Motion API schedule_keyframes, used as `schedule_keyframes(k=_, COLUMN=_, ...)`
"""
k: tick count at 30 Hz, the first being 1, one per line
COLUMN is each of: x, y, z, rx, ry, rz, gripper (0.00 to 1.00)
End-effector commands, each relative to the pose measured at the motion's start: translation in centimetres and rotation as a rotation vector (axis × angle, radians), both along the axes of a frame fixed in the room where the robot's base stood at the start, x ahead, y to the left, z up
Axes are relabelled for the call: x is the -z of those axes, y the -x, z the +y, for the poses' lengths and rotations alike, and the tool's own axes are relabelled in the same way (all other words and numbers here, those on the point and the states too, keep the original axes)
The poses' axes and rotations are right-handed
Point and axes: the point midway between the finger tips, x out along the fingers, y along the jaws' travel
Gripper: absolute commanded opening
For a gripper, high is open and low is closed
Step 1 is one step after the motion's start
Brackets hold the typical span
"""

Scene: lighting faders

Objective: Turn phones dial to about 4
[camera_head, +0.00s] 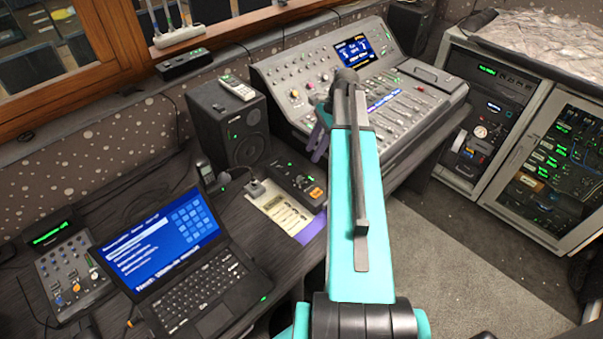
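My arm reaches from the bottom of the view up to the left part of the grey mixing console (415,88). My gripper (318,145) is at the console's front left edge, partly hidden behind my arm. Its fingers look purple-grey and point down; whether they are open or shut is too small to tell. Several small knobs (295,94) sit on the console's left panel, one of them reddish (311,85). No phones label is readable, so I cannot tell which knob is the phones dial. My arm hides part of the console's middle.
A black speaker (228,125) with a handset (238,88) on top stands left of the console. A small black box (300,182) with an orange button sits before it. An open laptop (180,260) and a small mixer (72,270) are at lower left. Equipment racks (487,118) stand at right.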

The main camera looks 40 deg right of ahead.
Motion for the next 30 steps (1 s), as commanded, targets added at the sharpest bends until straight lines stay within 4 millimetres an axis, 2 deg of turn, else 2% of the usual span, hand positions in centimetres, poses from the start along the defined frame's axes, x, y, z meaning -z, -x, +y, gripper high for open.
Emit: schedule_keyframes(k=30, x=9.0, y=-0.8, z=3.9, rx=-0.002, ry=-0.002, rz=0.001, gripper=0.38)
